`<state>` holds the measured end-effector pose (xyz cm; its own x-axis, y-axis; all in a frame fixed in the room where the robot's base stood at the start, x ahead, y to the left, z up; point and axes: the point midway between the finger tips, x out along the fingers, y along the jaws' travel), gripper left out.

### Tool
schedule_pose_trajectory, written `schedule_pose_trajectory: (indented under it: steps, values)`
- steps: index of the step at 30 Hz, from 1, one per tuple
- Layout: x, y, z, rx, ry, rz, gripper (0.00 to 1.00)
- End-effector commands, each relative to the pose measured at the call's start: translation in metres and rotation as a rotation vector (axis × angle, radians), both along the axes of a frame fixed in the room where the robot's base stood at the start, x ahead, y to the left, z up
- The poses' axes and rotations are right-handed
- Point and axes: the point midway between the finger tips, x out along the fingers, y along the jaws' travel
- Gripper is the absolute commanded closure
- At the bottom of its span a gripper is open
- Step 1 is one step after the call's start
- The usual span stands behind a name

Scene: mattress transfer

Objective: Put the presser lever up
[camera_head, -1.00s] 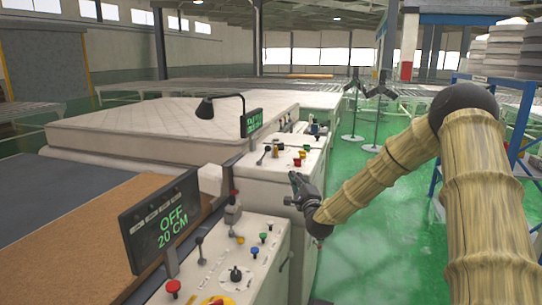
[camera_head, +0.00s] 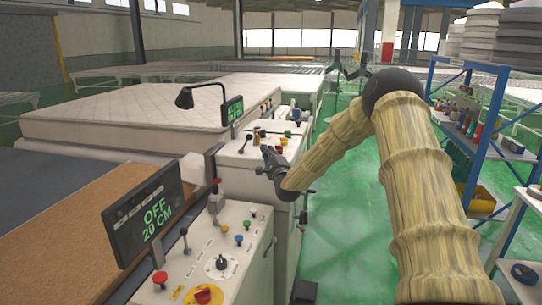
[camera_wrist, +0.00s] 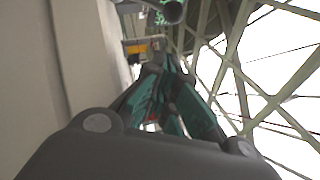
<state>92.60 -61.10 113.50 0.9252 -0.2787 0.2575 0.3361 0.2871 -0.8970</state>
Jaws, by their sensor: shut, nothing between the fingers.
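The near control console (camera_head: 262,212) has a dark-knobbed lever (camera_head: 184,238) and a red-topped lever (camera_head: 215,192). The farther console (camera_head: 228,165) has another small dark lever (camera_head: 245,142) on its top. The frames do not show which one is the presser lever. My gripper (camera_head: 268,156) is shut and empty, beside the right part of the farther console's top, with its tips toward that console. In the wrist view the closed fingers (camera_wrist: 165,92) show against a pale wall and part of a lattice structure. No lever can be made out there.
A display reading OFF, 20 CM (camera_head: 146,212) stands on the near console. A blue shelf (camera_head: 492,135) stands at the right. Green floor (camera_head: 345,225) is clear right of the consoles.

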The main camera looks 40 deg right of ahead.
Motion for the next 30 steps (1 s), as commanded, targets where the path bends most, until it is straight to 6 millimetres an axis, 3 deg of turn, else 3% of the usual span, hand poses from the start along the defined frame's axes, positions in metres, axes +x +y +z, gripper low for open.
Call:
schedule_pose_trajectory:
  steps: [3,12,30]
  values:
    - [0.016,0.004,0.01,-0.001,0.001,0.002,1.0]
    - [0.035,0.014,0.018,0.0,0.001,0.0,1.0]
    - [0.038,0.016,0.021,-0.01,0.011,0.0,1.0]
